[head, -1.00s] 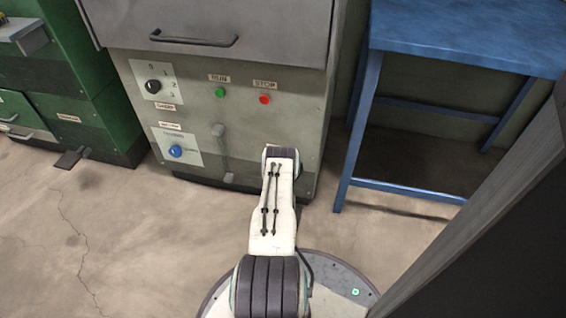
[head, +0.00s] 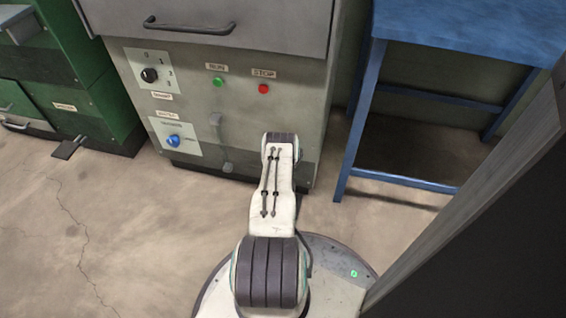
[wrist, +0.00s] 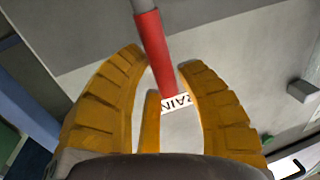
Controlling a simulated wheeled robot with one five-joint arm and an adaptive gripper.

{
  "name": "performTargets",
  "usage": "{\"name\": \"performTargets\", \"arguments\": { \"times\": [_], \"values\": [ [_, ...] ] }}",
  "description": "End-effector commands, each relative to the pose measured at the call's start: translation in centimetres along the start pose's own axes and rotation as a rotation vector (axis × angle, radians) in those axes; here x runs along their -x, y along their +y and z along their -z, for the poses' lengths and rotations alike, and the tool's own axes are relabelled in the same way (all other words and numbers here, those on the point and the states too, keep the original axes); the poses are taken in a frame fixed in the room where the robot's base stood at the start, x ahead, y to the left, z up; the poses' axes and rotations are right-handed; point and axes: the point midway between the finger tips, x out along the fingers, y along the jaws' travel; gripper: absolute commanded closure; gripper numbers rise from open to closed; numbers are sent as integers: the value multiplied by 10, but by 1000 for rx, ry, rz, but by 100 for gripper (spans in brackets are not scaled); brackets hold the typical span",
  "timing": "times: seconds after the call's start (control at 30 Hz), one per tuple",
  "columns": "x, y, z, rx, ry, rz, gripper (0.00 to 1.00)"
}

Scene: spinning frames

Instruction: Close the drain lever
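The drain lever (wrist: 156,50) shows in the wrist view as a grey rod with a red grip. It slants down between the yellow fingers of my gripper (wrist: 167,62). A white label (wrist: 177,103) at its lower end reads "RAIN", partly covered by a finger. The fingers stand apart, one on each side of the red grip, with gaps showing. I cannot tell whether either finger touches it. In the head view my arm hides the gripper and the drain lever.
The grey machine (head: 290,120) has a dial (head: 149,75), a blue knob (head: 174,141), a green RUN button (head: 217,82), a red STOP button (head: 263,88) and a grey handle (head: 215,120). A blue table (head: 470,40) stands right. Open floor (head: 120,220) lies left.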

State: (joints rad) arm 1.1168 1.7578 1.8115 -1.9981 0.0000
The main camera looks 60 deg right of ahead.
Motion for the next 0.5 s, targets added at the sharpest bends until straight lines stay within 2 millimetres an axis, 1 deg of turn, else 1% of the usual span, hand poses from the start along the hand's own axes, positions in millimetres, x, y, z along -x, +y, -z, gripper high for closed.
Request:
{"name": "performTargets", "arguments": {
  "times": [0.03,0.33,0.5],
  "values": [
    [0,0,0,0,0,0,73],
    [0,0,0,0,1,0,100],
    [0,0,0,0,1,0,100]
  ]
}}
